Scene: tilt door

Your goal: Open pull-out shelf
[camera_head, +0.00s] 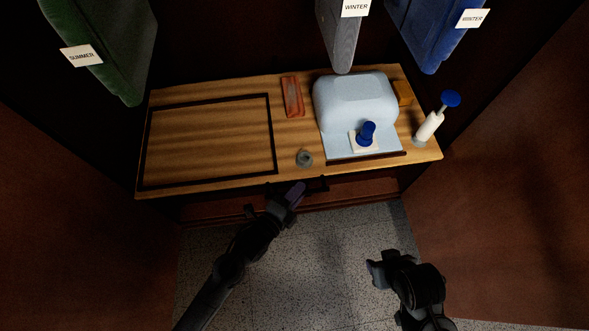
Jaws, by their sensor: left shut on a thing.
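The pull-out shelf (235,181) is the wooden board of the cabinet, with a dark rectangular frame inlaid on its left part. A dark handle (318,186) sits at the middle of its front edge. My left gripper (294,193) is at this handle, with its fingers shut on it; the exact grip is partly hidden by the fingers. My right gripper (374,268) hangs over the floor to the right, apart from the shelf and holding nothing that I can see. Its finger gap does not show clearly.
On the board are a light blue rounded machine (354,100) with a blue knob (366,133), a reddish block (292,97), a small grey ring (305,158) and a white bottle with blue top (430,125). Labelled garments (107,45) hang above. Brown panels flank both sides. Speckled floor lies open in front.

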